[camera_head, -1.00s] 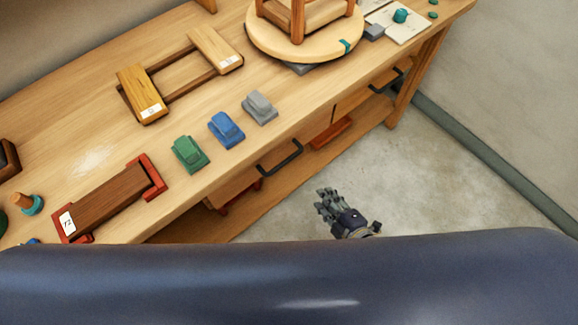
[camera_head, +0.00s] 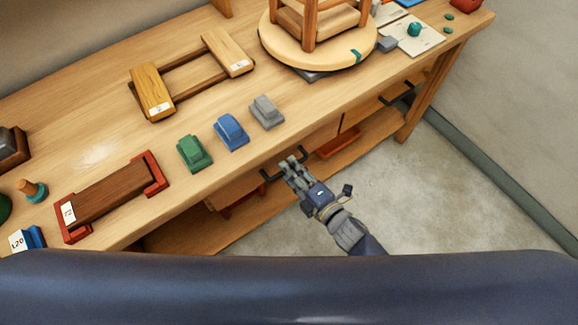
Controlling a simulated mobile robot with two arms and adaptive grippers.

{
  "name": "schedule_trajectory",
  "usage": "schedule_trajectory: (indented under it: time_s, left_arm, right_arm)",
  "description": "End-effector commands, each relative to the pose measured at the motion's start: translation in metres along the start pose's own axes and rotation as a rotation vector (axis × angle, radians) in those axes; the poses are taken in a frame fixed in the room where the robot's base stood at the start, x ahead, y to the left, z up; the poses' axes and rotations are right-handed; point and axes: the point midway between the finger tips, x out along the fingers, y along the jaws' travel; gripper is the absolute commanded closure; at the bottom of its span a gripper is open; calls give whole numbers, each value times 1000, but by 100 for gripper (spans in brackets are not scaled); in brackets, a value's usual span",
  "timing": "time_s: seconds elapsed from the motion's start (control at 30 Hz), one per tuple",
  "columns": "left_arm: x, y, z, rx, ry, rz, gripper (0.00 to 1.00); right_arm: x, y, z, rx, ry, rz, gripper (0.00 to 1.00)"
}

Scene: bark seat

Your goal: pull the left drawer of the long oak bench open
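The long oak bench (camera_head: 60,138) runs from lower left to upper right. The black bar handle (camera_head: 302,153) of its left drawer is on the front edge, beyond the blue and grey blocks; the drawer looks closed, its front seen steeply from above. My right gripper (camera_head: 288,165) reaches in from below, its fingers over the middle of the handle and hiding part of it. I cannot tell whether the fingers touch or close around the bar. My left gripper is not in view.
A second black handle (camera_head: 400,94) is farther right. Green (camera_head: 193,153), blue (camera_head: 231,132) and grey (camera_head: 266,112) blocks lie along the bench's front edge. A lower shelf (camera_head: 190,228) runs beneath the top. The concrete floor (camera_head: 440,190) in front is clear.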

Motion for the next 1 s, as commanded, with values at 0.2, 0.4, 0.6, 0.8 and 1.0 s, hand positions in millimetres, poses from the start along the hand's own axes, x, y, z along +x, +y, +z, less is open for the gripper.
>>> schedule_trajectory:
  time_s: [0.2,0.4,0.6,0.8,1.0]
  left_arm:
    - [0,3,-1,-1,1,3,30]
    - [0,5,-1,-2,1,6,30]
    - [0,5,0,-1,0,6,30]
    - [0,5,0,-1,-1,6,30]
    - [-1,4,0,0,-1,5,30]
  right_arm:
    - [16,0,0,1,0,0,69]
    - [17,0,0,1,0,-1,69]
    - [17,0,0,1,0,-1,94]
    - [17,0,0,1,0,-1,100]
    - [12,-2,0,1,0,-2,100]
